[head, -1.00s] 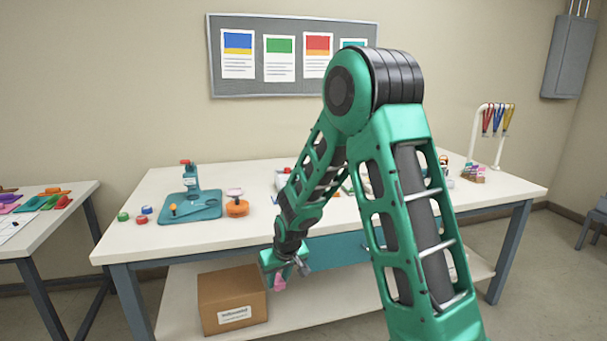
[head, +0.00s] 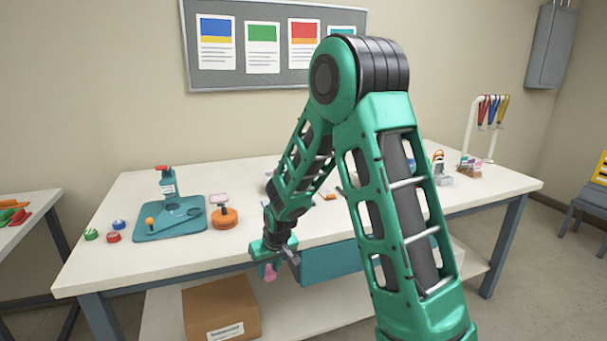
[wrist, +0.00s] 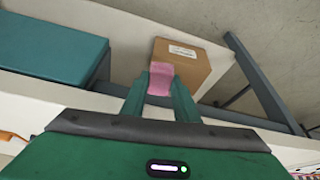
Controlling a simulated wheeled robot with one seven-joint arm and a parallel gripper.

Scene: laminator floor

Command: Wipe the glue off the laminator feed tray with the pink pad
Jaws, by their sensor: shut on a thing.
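My gripper (head: 268,259) is shut on the pink pad (head: 270,272), which hangs from the fingertips. In the head view they are in front of the table's front edge, left of the teal drawer. In the wrist view the pad (wrist: 160,78) sits between the two green fingers, with the cardboard box behind it. I cannot make out the laminator, its feed tray or any glue; my arm covers the middle of the table.
The white table (head: 110,240) carries a teal tool base (head: 170,222), an orange round item (head: 224,217) and small coloured caps at left. A cardboard box (head: 220,308) is on the lower shelf, a teal drawer (head: 330,263) under the top. A chair (head: 590,205) stands at right.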

